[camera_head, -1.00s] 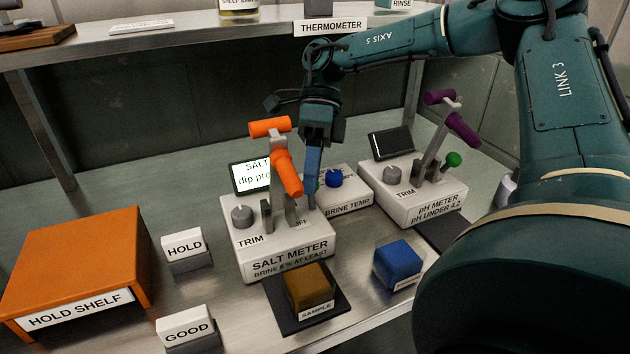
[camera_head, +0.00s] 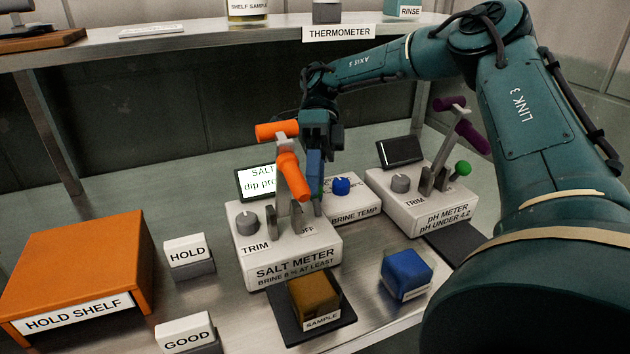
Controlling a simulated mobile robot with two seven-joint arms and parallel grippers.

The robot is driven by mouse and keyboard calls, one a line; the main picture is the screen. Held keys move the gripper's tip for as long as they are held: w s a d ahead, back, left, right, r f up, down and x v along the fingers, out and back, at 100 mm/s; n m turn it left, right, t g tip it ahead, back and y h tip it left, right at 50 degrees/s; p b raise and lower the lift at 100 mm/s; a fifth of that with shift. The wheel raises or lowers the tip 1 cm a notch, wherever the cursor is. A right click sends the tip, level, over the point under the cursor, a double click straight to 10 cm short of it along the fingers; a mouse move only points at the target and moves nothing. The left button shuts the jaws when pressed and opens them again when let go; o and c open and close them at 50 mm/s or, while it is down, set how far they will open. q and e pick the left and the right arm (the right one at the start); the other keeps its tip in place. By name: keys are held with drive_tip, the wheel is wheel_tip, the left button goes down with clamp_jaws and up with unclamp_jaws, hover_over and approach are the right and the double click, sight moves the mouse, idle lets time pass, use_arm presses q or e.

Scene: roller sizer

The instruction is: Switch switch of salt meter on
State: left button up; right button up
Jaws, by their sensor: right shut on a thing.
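The salt meter (camera_head: 286,250) is a white box with a grey trim knob, a lit screen (camera_head: 256,181) and an "OFF" mark near its right edge. A probe with orange handles (camera_head: 291,177) stands upright on it. My right gripper (camera_head: 316,189) points down behind this probe at the meter's right side. My left gripper is not in view.
The brine temp box (camera_head: 354,217) with a blue knob is close on the right. The pH meter (camera_head: 436,214), with a purple-handled probe and a green-knobbed lever, stands beyond it. A brown sample block (camera_head: 314,297) and a blue block (camera_head: 406,269) lie in front. The orange hold shelf (camera_head: 75,262) is left.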

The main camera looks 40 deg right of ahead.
drive_tip(key=o, duration=1)
drive_tip(key=shift+c, duration=0.2)
